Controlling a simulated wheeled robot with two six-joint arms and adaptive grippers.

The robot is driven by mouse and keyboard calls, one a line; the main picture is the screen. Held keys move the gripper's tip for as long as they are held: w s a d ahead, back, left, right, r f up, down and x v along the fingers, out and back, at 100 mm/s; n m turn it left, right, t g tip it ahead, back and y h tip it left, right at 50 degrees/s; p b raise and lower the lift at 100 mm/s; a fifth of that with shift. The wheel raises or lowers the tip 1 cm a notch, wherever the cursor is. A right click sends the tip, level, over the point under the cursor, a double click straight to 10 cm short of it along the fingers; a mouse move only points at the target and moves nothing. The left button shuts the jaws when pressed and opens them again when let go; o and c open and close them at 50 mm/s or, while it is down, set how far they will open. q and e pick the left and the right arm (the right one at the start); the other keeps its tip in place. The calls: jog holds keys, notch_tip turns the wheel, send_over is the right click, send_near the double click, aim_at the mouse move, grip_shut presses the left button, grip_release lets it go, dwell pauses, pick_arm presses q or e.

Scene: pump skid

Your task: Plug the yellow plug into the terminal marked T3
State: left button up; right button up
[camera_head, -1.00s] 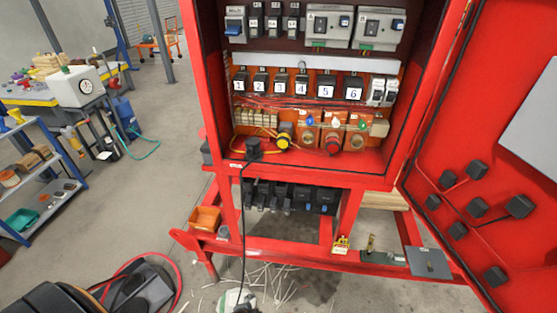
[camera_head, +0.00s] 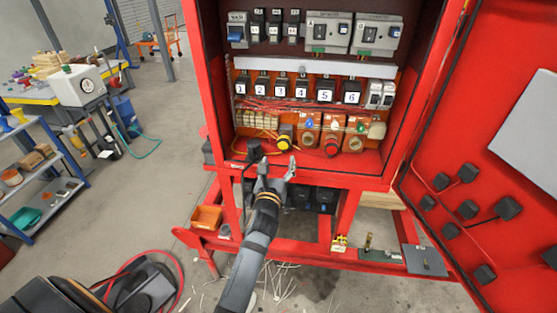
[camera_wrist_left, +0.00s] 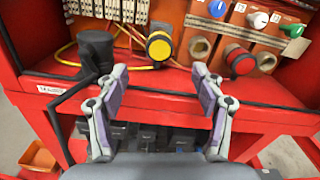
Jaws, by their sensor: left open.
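The yellow plug (camera_head: 285,144), a round yellow cap on a black body, sits at the left end of the row of orange socket panels in the red cabinet. It also shows in the left wrist view (camera_wrist_left: 159,47), with a yellow cable beside it. My left gripper (camera_head: 278,161) is open and empty at the cabinet's front ledge, below and in front of the yellow plug. In the left wrist view its fingers (camera_wrist_left: 160,76) spread to either side below the plug, apart from it. The T3 marking is not readable. My right gripper is not in view.
A red plug (camera_wrist_left: 239,62) sits at a panel to the right. A round socket (camera_wrist_left: 199,47) lies between the plugs, under a blue knob (camera_wrist_left: 217,9). A black connector (camera_wrist_left: 95,50) with a black cable stands on the ledge to the left. The open red door (camera_head: 490,130) bounds the right.

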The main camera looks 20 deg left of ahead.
aim_at(283, 146)
pick_arm(q)
jog(key=w, duration=0.2)
jog(key=shift+w+a+f+b, duration=0.3)
jog(key=shift+f+b, duration=0.1)
jog(key=b+x, duration=0.3)
jog(key=shift+w+a+r+b, duration=0.1)
jog(key=shift+w+r+b, duration=0.1)
jog(key=shift+w+b, duration=0.1)
jog(key=b+x, duration=0.1)
jog(key=x, duration=0.1)
jog(key=b+x, duration=0.1)
jog(key=x, duration=0.1)
jog(key=shift+w+f, duration=0.2)
jog(key=shift+w, duration=0.15)
jog(key=shift+w+a+b, duration=0.1)
jog(key=shift+w+b, duration=0.15)
jog(key=shift+b, duration=0.15)
jog(key=shift+r, duration=0.35)
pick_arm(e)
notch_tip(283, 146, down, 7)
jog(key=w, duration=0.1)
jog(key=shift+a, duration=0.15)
pick_arm(q)
jog(key=shift+c, duration=0.3)
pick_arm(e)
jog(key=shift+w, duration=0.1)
